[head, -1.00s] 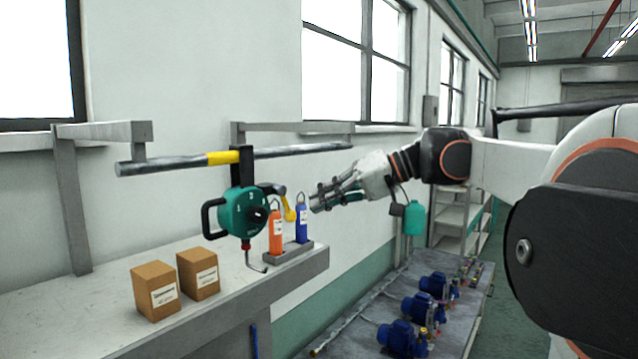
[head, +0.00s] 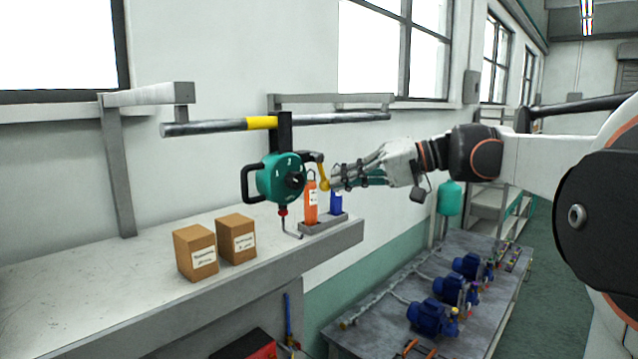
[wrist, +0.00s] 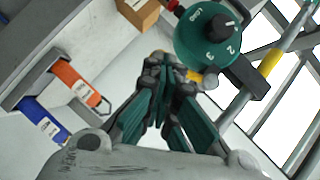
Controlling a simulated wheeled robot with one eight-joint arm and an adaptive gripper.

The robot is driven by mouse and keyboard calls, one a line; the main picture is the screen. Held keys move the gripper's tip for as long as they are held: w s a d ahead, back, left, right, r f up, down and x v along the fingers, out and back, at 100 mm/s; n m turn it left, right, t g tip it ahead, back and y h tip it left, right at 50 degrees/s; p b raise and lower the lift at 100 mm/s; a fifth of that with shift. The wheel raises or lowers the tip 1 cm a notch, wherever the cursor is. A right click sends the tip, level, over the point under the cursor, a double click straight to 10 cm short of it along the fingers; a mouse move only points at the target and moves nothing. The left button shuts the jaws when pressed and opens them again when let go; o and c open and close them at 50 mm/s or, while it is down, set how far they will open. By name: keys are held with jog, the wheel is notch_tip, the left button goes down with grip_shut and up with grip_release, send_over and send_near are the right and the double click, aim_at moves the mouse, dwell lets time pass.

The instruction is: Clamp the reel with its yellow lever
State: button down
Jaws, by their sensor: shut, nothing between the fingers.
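The green reel (head: 280,178) hangs by a black bracket from the grey rail; it also shows in the wrist view (wrist: 200,35). It has a black dial and a hook below. Its yellow lever (head: 323,178) hangs downward on the reel's right side. My gripper (head: 336,184) is shut and empty, its fingertips right beside the lever; I cannot tell whether they touch. In the wrist view the fingers (wrist: 166,75) point at the reel's edge and hide most of the lever.
The rail (head: 340,119) has a yellow band (head: 262,123). An orange bottle (head: 310,203) and a blue bottle (head: 336,203) stand in a grey holder (head: 335,228) under my gripper. Two cardboard boxes (head: 196,256) (head: 236,240) sit on the bench (head: 90,290). Blue pumps (head: 432,318) stand lower right.

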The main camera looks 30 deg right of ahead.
jog(key=shift+s+a+f+m+y+b, duration=0.1)
jog(key=shift+a+f+m+y+b, duration=0.25)
jog(key=shift+m+y, duration=0.15)
jog(key=shift+a+f, duration=0.1)
jog(key=shift+a, duration=0.05)
dwell(0.8)
jog(key=shift+s, duration=0.1)
dwell(0.4)
